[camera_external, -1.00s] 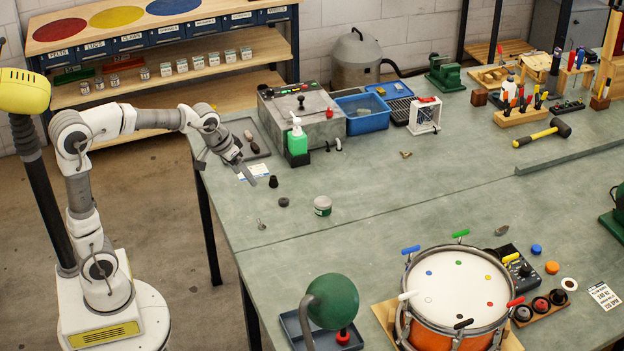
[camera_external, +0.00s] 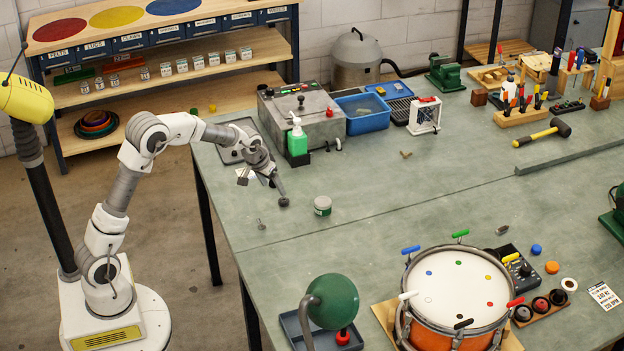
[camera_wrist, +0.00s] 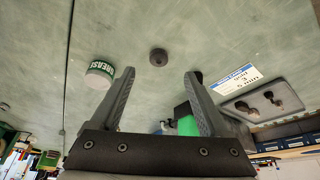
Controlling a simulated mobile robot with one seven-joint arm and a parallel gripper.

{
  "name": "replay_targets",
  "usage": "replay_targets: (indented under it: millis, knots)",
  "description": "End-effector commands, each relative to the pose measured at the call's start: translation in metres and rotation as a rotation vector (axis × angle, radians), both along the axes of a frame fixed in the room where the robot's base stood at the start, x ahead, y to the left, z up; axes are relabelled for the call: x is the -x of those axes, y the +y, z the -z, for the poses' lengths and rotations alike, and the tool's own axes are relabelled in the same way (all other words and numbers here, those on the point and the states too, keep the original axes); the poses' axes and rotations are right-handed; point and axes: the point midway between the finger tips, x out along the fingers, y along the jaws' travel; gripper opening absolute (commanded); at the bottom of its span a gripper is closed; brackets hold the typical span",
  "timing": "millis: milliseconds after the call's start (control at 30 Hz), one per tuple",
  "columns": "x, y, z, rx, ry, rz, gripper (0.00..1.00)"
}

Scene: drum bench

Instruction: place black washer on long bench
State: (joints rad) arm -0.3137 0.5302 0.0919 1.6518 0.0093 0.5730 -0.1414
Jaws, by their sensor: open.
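The black washer (camera_wrist: 158,57) is a small dark ring lying on the green-grey long bench (camera_external: 380,185). In the wrist view it sits ahead of my gripper (camera_wrist: 160,76), between the lines of the two fingers but beyond their tips. My gripper is open with nothing between its fingers. In the external view my gripper (camera_external: 263,183) hangs over the bench's near left part, and the washer (camera_external: 284,202) shows just by its lower right finger. Whether they touch is unclear there.
A grease tin (camera_external: 322,205) stands right of the washer, left in the wrist view (camera_wrist: 100,73). Another small dark object (camera_wrist: 198,76) is partly behind the right finger. A green bottle (camera_external: 297,142) and a grey tray (camera_external: 232,150) are behind.

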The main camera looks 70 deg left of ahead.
Motion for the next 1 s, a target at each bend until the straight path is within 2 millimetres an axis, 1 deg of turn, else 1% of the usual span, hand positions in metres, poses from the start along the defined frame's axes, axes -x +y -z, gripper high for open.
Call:
replay_targets:
  millis: [33, 100, 367, 633, 767, 967, 1000]
  knots:
    - [-0.003, 0.002, 0.011, 0.001, 0.002, -0.001, 0.79]
    - [-0.007, 0.004, 0.019, 0.001, 0.001, -0.001, 0.79]
    - [-0.014, 0.008, 0.035, 0.0, 0.0, 0.0, 0.79]
    - [-0.031, 0.016, 0.068, 0.001, 0.002, 0.001, 0.79]
    - [-0.034, 0.018, 0.074, -0.001, -0.001, 0.001, 0.79]
    - [-0.034, 0.018, 0.074, -0.001, -0.001, 0.001, 0.79]
    - [-0.034, 0.018, 0.074, -0.001, -0.001, 0.001, 0.75]
